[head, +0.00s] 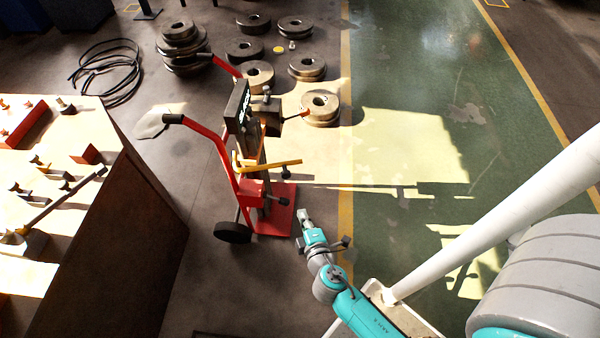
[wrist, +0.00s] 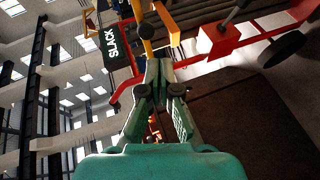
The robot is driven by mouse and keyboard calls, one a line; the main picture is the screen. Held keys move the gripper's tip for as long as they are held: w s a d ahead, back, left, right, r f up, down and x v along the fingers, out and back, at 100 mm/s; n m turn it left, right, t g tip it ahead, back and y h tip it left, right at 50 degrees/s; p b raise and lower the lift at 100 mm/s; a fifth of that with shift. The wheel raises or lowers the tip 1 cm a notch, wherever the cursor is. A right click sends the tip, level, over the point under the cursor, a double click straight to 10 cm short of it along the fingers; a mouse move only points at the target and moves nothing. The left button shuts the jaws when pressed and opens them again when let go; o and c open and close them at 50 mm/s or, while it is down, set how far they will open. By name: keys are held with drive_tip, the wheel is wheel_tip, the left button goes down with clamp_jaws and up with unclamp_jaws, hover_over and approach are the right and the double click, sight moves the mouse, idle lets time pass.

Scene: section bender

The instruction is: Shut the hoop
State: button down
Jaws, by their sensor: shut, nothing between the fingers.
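A red wheeled cart (head: 228,150) carries a machine with a dark upright panel. A yellow bar (head: 268,164) sticks out to the right from its middle; I cannot tell whether this is the hoop. No closed ring is clear on the machine. My gripper (head: 304,216) is shut and empty, to the right of the cart and near its red base plate (head: 276,222). In the wrist view my gripper (wrist: 155,65) points at the machine, with a yellow part (wrist: 146,28) just beyond the fingertips. A dark sign reading SLACK (wrist: 116,45) is left of it. Contact cannot be told.
Several heavy round rollers (head: 321,108) lie and stand stacked behind the cart. A workbench (head: 130,200) with tools is at left, a coiled black cable (head: 108,70) behind it. The green floor lane (head: 400,160) at right is clear.

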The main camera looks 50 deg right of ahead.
drive_tip(key=w+d+f+h, duration=0.1)
drive_tip(key=w+d, duration=1)
drive_tip(key=w, duration=0.3)
drive_tip(key=shift+w+f+n+h, duration=0.2)
drive_tip(key=shift+n+h, duration=0.2)
drive_tip(key=shift+d, duration=0.15)
